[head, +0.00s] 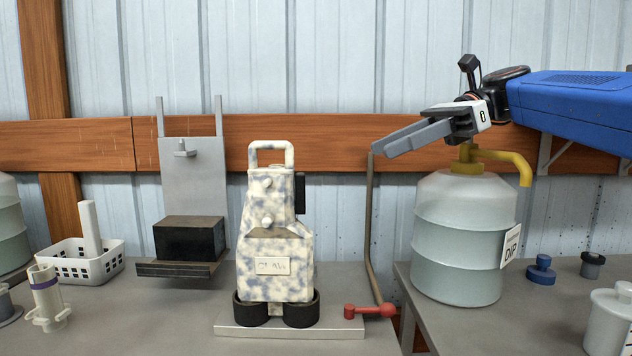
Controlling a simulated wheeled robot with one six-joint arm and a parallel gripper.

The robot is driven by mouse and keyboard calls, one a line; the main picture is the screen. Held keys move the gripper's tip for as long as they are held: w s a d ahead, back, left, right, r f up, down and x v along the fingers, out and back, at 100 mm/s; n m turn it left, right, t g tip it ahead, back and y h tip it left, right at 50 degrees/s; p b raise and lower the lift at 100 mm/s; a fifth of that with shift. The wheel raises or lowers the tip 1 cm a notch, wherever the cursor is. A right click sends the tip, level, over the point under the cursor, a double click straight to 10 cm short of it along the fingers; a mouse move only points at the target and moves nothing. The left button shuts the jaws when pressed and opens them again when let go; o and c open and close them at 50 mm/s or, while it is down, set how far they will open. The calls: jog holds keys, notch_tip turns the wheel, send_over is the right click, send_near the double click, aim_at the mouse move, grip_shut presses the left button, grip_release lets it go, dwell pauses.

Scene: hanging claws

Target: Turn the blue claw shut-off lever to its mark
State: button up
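The claw unit (274,235) stands upright on the left bench. It is cream with blue-grey mottling and has a looped top handle, a plate reading "CLAW" and two dark round feet on a flat metal base strip (290,331). My gripper (382,150) is in the air, above and right of the claw unit, in front of the wooden rail and apart from the lever. Its grey fingers point left and overlap, so their gap is hidden.
A large translucent jug (458,240) with a yellow pump and "DIP" tag stands on the right bench, below my gripper. A white basket (85,263) and a wall bracket holding a black block (189,239) are left.

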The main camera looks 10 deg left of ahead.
aim_at(300, 192)
jog(key=x, duration=1.6)
jog(key=shift+d+f, duration=0.1)
grip_shut()
